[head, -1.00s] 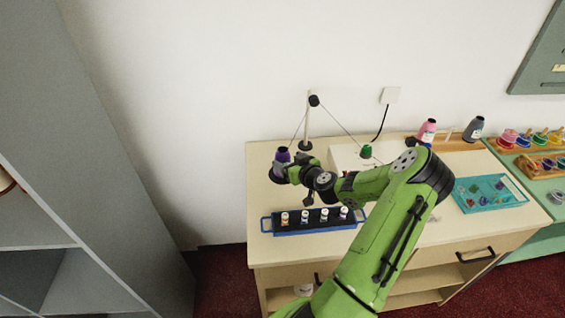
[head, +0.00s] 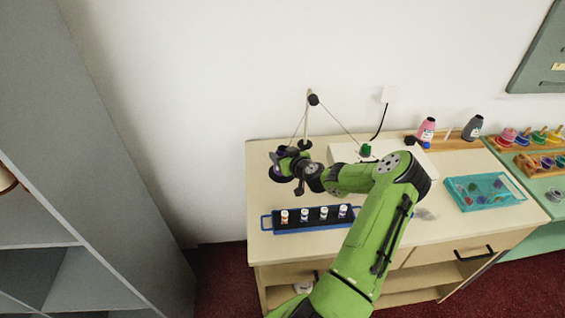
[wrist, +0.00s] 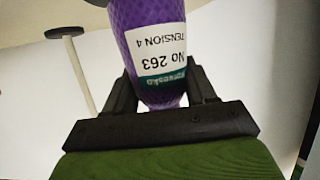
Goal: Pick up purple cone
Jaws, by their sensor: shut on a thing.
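The purple cone (wrist: 155,50) fills the top middle of the wrist view. It carries a white label reading "No 263 TENSION 4", which appears upside down there. My gripper (wrist: 162,82) is shut on it, with one black finger on each side near its narrow end. In the head view my gripper (head: 282,160) is over the back left of the counter and covers most of the cone. Only a little dark purple shows beside the fingers. Whether the cone clears the counter I cannot tell.
A thread stand (head: 307,125) rises just behind my gripper. A blue tray (head: 292,230) with several small spools lies in front. A green cone (head: 365,150) stands right on a white block. Pink (head: 426,130) and grey (head: 472,128) cones and a teal tray (head: 462,202) are further right.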

